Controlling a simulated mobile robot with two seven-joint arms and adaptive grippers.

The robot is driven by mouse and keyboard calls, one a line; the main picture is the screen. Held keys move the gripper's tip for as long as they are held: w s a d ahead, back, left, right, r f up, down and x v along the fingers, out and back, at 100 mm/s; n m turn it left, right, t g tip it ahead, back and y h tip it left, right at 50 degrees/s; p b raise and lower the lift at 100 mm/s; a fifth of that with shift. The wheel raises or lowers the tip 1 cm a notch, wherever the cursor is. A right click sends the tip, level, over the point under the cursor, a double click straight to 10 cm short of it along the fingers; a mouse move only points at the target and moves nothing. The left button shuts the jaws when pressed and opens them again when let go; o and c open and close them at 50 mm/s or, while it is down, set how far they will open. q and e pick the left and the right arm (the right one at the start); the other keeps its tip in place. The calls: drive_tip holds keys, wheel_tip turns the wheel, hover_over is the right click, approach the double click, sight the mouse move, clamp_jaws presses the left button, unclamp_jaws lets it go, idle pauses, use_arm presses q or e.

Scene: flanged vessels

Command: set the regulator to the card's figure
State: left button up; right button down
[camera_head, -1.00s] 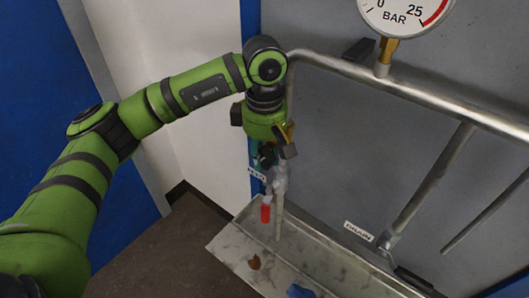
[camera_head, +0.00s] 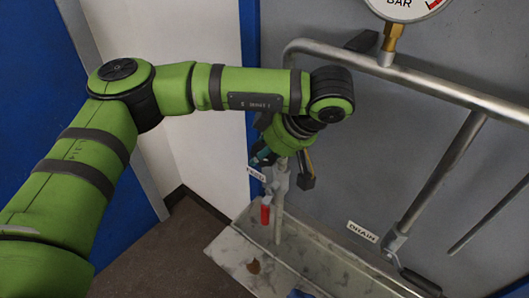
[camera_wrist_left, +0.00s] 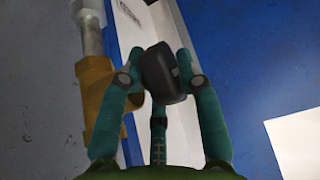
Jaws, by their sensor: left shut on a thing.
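My left gripper (camera_head: 279,162) is at the pipework at the left end of the grey panel. In the left wrist view its teal fingers (camera_wrist_left: 163,78) are closed around a dark round knob (camera_wrist_left: 162,72), which looks like the regulator's. A brass body (camera_wrist_left: 95,88) on a grey pipe shows behind the left finger. In the head view the hand hides most of the knob and brass part. The pressure gauge (camera_head: 404,8) is cut off at the top edge, so its needle cannot be read. No card figure is readable. My right gripper is out of view.
A bent steel pipe (camera_head: 440,83) runs close to my wrist. Below it are a red-handled valve (camera_head: 265,214), a metal trough (camera_head: 325,262) and a DRAIN label (camera_head: 362,231). Floor (camera_head: 165,245) is open at the lower left.

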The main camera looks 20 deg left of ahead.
use_arm(q)
drive_tip(key=t+y, duration=0.1)
drive_tip(key=y, duration=0.2)
drive_tip(key=shift+d+y+b, duration=0.1)
drive_tip(key=shift+y+b, duration=0.2)
drive_tip(key=shift+b, duration=0.05)
drive_tip(key=t+y+b, duration=0.1)
drive_tip(key=y, duration=0.1)
drive_tip(key=shift+f+y, duration=0.1)
drive_tip(key=shift+y, duration=0.2)
drive_tip(key=shift+f+t+y+b, duration=0.15)
drive_tip(key=shift+t+y+b, duration=0.45)
drive_tip(key=shift+y+b, duration=0.55)
drive_tip(key=shift+t+y+b, duration=0.4)
drive_tip(key=shift+y+b, duration=0.85)
drive_tip(key=shift+b, duration=0.35)
drive_tip(key=o, duration=1.2)
drive_tip(key=shift+c, duration=0.2)
